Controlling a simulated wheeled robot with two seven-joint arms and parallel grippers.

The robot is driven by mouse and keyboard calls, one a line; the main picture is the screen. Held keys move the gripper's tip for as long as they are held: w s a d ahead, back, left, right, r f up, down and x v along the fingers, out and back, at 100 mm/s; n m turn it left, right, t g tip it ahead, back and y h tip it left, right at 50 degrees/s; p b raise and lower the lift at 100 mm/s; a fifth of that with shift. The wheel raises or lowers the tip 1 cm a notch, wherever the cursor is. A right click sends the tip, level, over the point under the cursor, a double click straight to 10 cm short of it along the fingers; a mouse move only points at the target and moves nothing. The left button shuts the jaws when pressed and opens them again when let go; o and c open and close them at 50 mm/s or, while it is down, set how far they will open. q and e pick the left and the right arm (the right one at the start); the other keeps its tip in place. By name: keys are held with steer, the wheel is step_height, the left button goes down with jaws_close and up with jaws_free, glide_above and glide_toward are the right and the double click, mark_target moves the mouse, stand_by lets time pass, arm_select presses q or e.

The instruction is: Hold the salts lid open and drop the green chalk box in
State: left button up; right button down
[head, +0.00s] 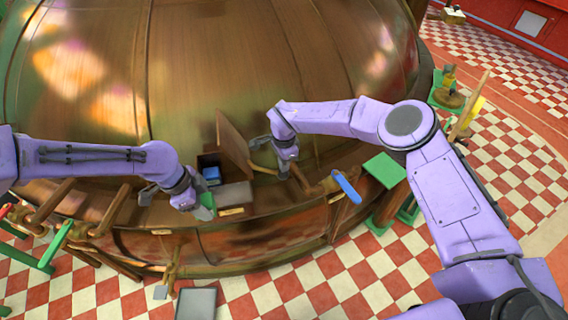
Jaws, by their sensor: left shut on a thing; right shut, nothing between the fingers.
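A brown lid (233,146) stands raised and tilted on the wooden ledge against the copper kettle. In front and to the left of it is an open dark compartment (207,160) with a blue block (211,174) inside. My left gripper (204,208) is shut on the green chalk box (208,200), just left of a flat grey-brown cover (235,194) beside the opening. The fingers partly hide the box. My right gripper (287,172) is shut and empty, to the right of the raised lid. I cannot tell whether it touches the lid.
The large copper kettle (220,60) fills the back. A blue handle (346,187) and a green square top (384,169) lie right of my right gripper. Wooden rails and a green bar (57,245) stand at left. Checkered floor (290,296) is in front.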

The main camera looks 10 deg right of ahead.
arm_select(q)
steer(key=w, duration=1.3)
steer(key=shift+w+d+f, duration=0.15)
steer(key=shift+w+d, duration=0.05)
steer(key=shift+d, duration=0.05)
steer(key=o, duration=1.4)
steer(key=shift+c, duration=0.2)
steer(key=shift+o, duration=0.4)
steer(key=shift+o, duration=0.9)
steer(key=s+r, duration=0.3)
steer(key=s, duration=1.7)
steer(key=shift+a, duration=0.35)
